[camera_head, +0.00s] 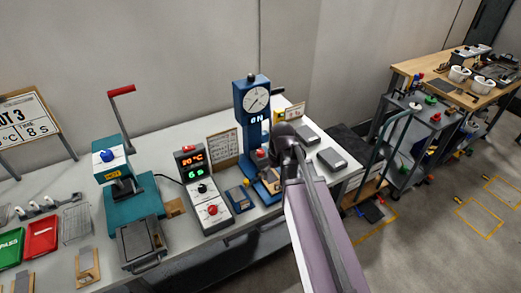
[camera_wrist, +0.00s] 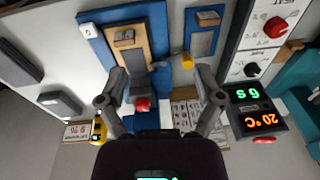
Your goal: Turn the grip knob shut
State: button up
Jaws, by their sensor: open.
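The blue test stand (camera_head: 251,115) stands on the white bench with a round dial and a lit display. A red knob (camera_wrist: 142,104) and a yellow knob (camera_wrist: 187,60) show at its base in the wrist view; no label tells which is the grip knob. My gripper (camera_wrist: 161,72) is open and empty, its fingers spread, pointing down at the stand's base. The red knob lies nearer the left finger in that view, the yellow knob nearer the right finger. I see no contact with either. In the head view my arm partly hides the base.
A grey control box (camera_head: 203,188) with lit digits and a red knob stands left of the blue stand. A teal press (camera_head: 121,176) with a red-handled lever is farther left. Grey blocks (camera_head: 331,159) lie on the bench at right. A cart (camera_head: 411,125) stands beyond.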

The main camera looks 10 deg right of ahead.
aim_at(261, 151)
jog(key=w+d+r+n+t+y+p, duration=0.1)
jog(key=w+r+n, duration=0.1)
jog(key=w, duration=0.6)
jog(key=w+d+r+n+t+y+p, duration=0.1)
jog(key=w+n, duration=0.3)
jog(key=w, duration=0.5)
jog(key=shift+w+d+r, duration=0.25)
jog(key=shift+d+r, duration=0.3)
jog(key=shift+d, duration=0.15)
jog(key=shift+f, duration=0.15)
jog(key=b+x, duration=1.2)
jog(key=x, duration=0.1)
jog(key=shift+w+a+f, duration=0.15)
jog(key=shift+w+a, duration=0.05)
jog(key=shift+w, duration=0.1)
jog(key=c, duration=1.2)
